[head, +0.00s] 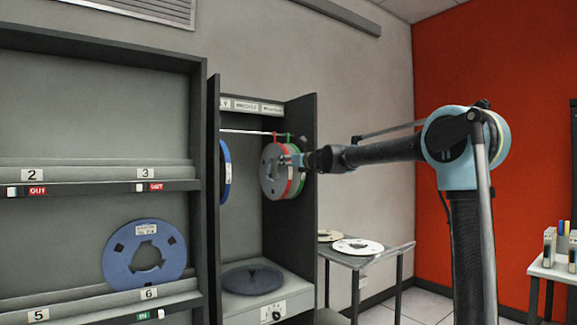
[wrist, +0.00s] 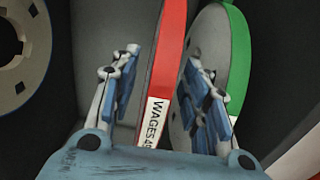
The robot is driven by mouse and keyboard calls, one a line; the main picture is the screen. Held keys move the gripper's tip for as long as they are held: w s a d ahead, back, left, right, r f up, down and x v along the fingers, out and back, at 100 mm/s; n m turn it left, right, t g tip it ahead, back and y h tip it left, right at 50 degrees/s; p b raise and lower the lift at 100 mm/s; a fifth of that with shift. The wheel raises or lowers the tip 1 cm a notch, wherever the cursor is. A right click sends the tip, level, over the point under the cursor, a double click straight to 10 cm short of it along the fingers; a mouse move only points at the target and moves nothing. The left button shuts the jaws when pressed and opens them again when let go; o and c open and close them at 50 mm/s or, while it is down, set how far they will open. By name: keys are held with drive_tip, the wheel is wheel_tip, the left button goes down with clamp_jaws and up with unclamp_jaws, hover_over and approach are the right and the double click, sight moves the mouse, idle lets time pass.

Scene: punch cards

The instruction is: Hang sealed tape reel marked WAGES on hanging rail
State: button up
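The WAGES reel, a grey reel with a red band (head: 270,172), hangs upright in the cabinet, its red hook at the hanging rail (head: 245,132). Its band, with a white WAGES label (wrist: 153,121), shows in the wrist view. A green-banded reel (head: 300,172) hangs close on its right; it also shows in the wrist view (wrist: 239,55). My gripper (head: 291,160) is at the right side of these reels. In the wrist view its fingers (wrist: 160,92) are spread on either side of the red band, with a gap at the left finger. The right finger is between the two reels.
A blue reel (head: 226,170) hangs at the cabinet's left. A dark reel (head: 252,280) lies flat on the cabinet's lower deck. Shelves at left hold another blue reel (head: 145,255). A side table (head: 385,254) with flat reels stands right of the cabinet. Cabinet walls bound the space.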

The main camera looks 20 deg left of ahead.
drive_tip(key=v, duration=1.2)
drive_tip(key=s+d+f+n+g+h, duration=0.3)
drive_tip(key=s+d+f+n, duration=0.5)
drive_tip(key=s+d+f, duration=0.5)
drive_tip(key=s+d+f+n+g+h, duration=0.3)
drive_tip(key=s+d+f+n+h, duration=0.3)
drive_tip(key=f, duration=1.6)
drive_tip(key=s+d+f+n+g+h, duration=0.3)
drive_tip(key=s+d+f+n, duration=0.9)
drive_tip(key=s+d+f, duration=0.5)
drive_tip(key=s+d+h, duration=0.1)
drive_tip(key=s+d, duration=0.3)
drive_tip(key=d, duration=0.2)
drive_tip(key=shift+d+f+g+h, duration=0.2)
drive_tip(key=shift+d+g+h, duration=0.05)
drive_tip(key=shift+g+h, duration=0.05)
